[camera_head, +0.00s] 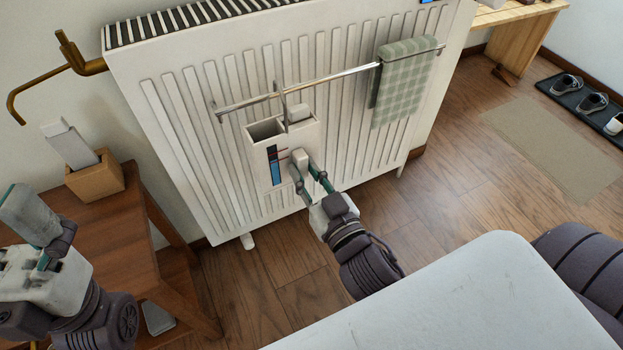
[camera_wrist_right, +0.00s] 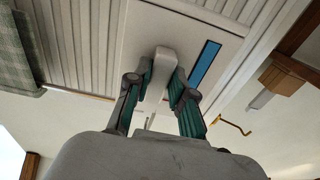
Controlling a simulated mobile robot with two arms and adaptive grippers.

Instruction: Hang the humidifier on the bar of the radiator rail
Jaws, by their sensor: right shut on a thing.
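The humidifier (camera_head: 260,155) is a white, open-topped box with a blue level strip on its front. It is upright against the radiator (camera_head: 190,110), just below the bar (camera_head: 330,77) of the rail. A thin hook rises from its top and crosses the bar; I cannot tell whether it is seated over it. My right gripper (camera_head: 308,172) is shut on the handle at the humidifier's front. In the right wrist view, the fingers (camera_wrist_right: 160,92) clasp this white handle, with the humidifier's front panel (camera_wrist_right: 145,35) behind. My left gripper (camera_head: 38,222) is at lower left, away from the humidifier; its opening is unclear.
A checked green towel (camera_head: 405,80) hangs on the right part of the bar. A brass pipe (camera_head: 75,65) sticks out at the radiator's left. A wooden table (camera_head: 110,235) with a small box (camera_head: 95,182) stands at left.

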